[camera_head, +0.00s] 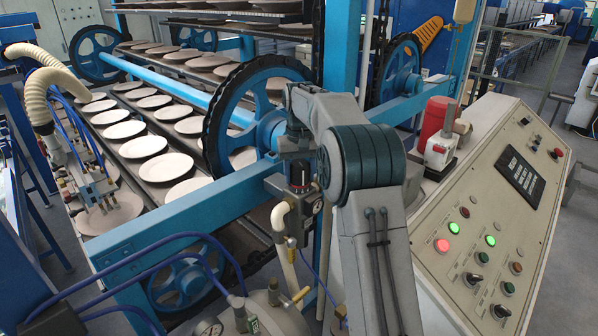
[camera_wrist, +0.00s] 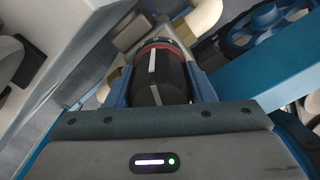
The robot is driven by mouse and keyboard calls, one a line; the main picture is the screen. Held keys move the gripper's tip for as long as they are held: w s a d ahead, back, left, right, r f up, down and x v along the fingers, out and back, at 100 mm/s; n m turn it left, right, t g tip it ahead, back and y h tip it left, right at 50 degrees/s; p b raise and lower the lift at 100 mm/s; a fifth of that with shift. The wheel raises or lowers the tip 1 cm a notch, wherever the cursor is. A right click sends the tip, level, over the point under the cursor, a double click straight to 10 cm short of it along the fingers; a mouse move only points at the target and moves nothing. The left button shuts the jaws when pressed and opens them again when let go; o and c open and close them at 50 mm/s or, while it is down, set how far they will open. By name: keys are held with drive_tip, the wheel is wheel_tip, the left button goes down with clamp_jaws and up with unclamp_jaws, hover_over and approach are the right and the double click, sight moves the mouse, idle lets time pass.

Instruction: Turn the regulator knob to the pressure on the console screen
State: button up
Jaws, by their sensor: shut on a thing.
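The regulator knob (camera_wrist: 161,72) is a black cylinder with a white stripe and a red ring at its far end. In the wrist view it sits between the two blue fingers of my gripper (camera_wrist: 162,88), which is shut on it. In the head view my gripper (camera_head: 293,150) points down onto the regulator (camera_head: 305,205) at the end of the blue beam; my arm partly hides both. The console screen (camera_head: 523,178) is a dark panel with light lettering on the sloped console at right. The lettering is too small to read, and I cannot read a pressure gauge.
The sloped console (camera_head: 450,215) carries lit red and green lamps and several switches. A cream pipe (camera_head: 283,235) joins the regulator. A blue beam (camera_head: 180,215), a blue wheel (camera_head: 260,105) and racks of white plates lie to the left. A red and white device (camera_head: 440,140) stands behind my arm.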

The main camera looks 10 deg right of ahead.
sight(299, 163)
drive_tip(key=shift+r+n+p, duration=0.1)
drive_tip(key=shift+n+p, duration=0.8)
drive_tip(key=shift+n, duration=1.5)
drive_tip(key=o, duration=1)
drive_tip(key=shift+c, duration=0.2)
wheel_tip(299, 163, up, 14)
